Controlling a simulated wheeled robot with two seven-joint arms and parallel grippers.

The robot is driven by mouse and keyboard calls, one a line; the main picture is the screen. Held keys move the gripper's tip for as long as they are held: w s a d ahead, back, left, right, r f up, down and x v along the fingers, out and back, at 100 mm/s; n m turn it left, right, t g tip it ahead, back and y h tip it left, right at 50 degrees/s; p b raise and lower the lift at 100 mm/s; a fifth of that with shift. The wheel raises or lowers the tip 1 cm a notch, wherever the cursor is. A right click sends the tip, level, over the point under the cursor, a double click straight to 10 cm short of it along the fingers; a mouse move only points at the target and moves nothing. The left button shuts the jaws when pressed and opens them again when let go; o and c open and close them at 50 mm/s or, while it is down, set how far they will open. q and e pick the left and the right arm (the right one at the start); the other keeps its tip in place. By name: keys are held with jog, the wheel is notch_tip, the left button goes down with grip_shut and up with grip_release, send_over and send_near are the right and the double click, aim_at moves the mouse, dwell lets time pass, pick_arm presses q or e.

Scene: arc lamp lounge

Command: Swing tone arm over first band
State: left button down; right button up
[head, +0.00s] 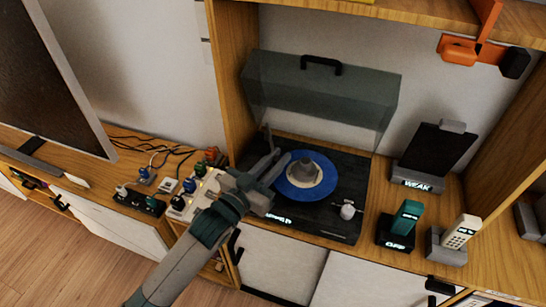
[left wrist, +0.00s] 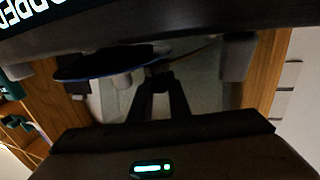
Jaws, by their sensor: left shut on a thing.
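The black turntable (head: 350,170) sits in a wooden shelf bay, and a blue record (head: 325,184) lies on it with a grey cone-shaped piece at its centre. My left gripper (head: 270,164) reaches over the deck's left side, beside the record's left edge. In the left wrist view, the fingers (left wrist: 158,78) are shut on a thin part that appears to be the tone arm (left wrist: 190,54); the record (left wrist: 95,72) shows close by its tip. In the head view my gripper largely hides the tone arm, so its exact place over the record cannot be told. My right gripper is not in view.
A smoky lid (head: 320,90) stands raised behind the deck. A small knob (head: 347,211) is at its front right. Handsets (head: 405,218) and a dark panel marked WEAK (head: 435,155) stand to the right. Small devices and cables (head: 185,190) crowd the left.

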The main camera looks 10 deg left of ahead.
pick_arm(q)
jog(key=shift+r, duration=0.15)
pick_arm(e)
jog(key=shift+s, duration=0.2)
pick_arm(q)
jog(key=c, duration=1.6)
grip_release()
jog(key=shift+c, duration=0.2)
jog(key=shift+s+a+f, duration=0.2)
jog(key=shift+s, duration=0.25)
jog(key=b+v, duration=0.3)
jog(key=v, duration=1.3)
jog(key=shift+s, duration=0.2)
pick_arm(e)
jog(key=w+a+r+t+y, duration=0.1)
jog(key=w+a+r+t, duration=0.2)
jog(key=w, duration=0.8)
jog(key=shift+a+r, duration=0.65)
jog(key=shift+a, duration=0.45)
pick_arm(q)
jog(key=shift+r, duration=0.1)
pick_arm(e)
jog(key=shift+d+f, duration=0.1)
